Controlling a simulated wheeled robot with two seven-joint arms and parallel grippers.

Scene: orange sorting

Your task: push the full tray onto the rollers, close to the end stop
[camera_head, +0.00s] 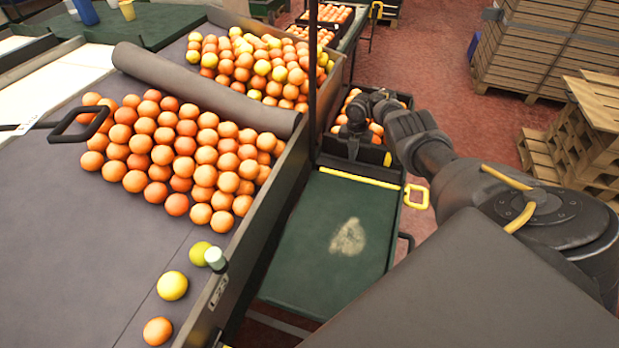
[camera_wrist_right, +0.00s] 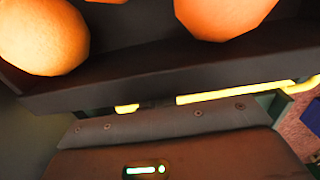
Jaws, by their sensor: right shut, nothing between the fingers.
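The full tray (camera_head: 352,151) is dark and holds oranges. It stands at the far end of a green surface (camera_head: 300,250), beyond a yellow strip. My right gripper (camera_head: 357,118) is shut and empty at the tray's near side, and my wrist covers part of the tray. In the right wrist view, the tray's dark wall (camera_wrist_right: 200,78) runs across just ahead of the gripper body, with large oranges behind it. I cannot tell whether the gripper touches the wall. Rollers and an end stop are not clearly visible. My left gripper is out of view.
A sorting table (camera_head: 80,240) with many oranges (camera_head: 180,150) and a grey padded bar (camera_head: 205,92) lies left. More filled trays (camera_head: 327,13) stand behind. Wooden crates (camera_head: 545,45) and pallets (camera_head: 585,135) stand right. The green surface is clear apart from a pale patch.

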